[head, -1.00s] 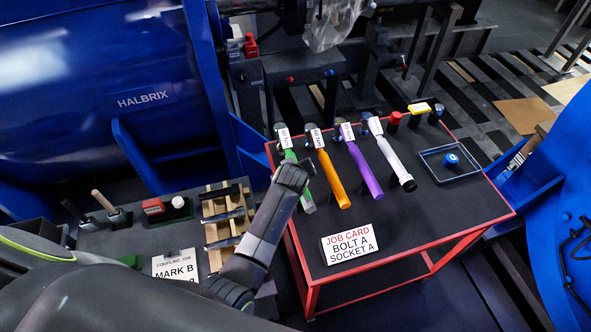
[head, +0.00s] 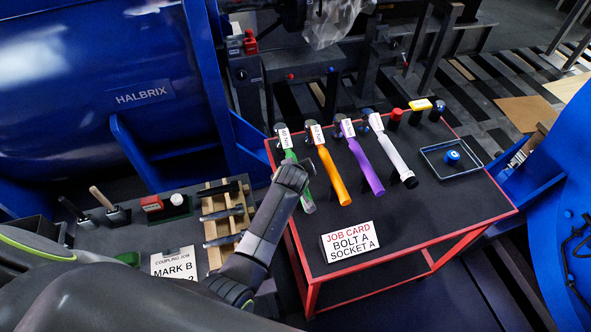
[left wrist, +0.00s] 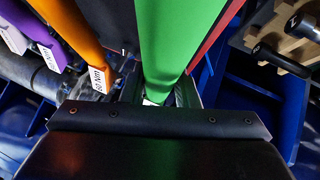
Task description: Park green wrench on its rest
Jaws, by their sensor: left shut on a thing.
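The green wrench (head: 308,206) lies at the left end of a row of wrenches on the red-framed table, with a white tag near its head. My left gripper (head: 297,168) is over it and hides its middle part. In the left wrist view the green handle (left wrist: 170,40) runs down between the jaws of my left gripper (left wrist: 160,98), which is shut on it. Whether the wrench touches its rest cannot be told. My right gripper is not in view.
Beside it lie an orange wrench (head: 333,178), a purple wrench (head: 366,168) and a white wrench (head: 396,158). A job card (head: 350,242) stands at the table front. A tray (head: 470,175) with a blue part sits at right. The table's front right is clear.

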